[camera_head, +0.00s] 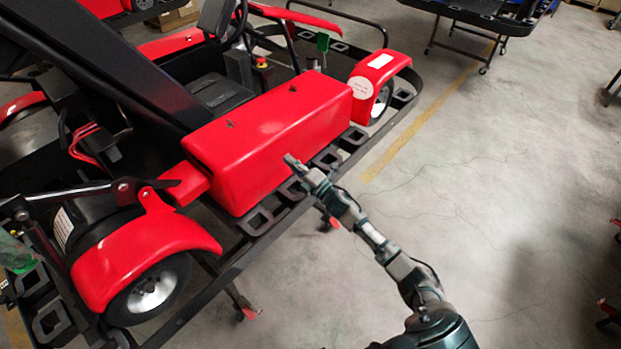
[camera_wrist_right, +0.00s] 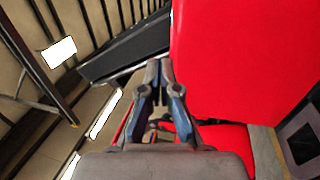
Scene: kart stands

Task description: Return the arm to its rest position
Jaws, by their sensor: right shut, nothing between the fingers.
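My right arm reaches up from the bottom right of the head view. Its gripper (camera_head: 292,163) is shut and empty in front of the red side pod of the kart (camera_head: 275,135). I cannot tell from the head view whether it touches the pod. In the right wrist view the closed fingers (camera_wrist_right: 158,72) point away from the camera, with the red pod (camera_wrist_right: 235,60) filling the upper right beside them. Nothing is held between the fingertips. My left gripper is not in view.
The kart rests on a black stand frame (camera_head: 262,222) with slotted edges, close to my right arm. A red fender (camera_head: 145,250) covers a wheel at lower left. Open concrete floor (camera_head: 500,200) lies to the right. Another stand (camera_head: 470,15) is at the top right.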

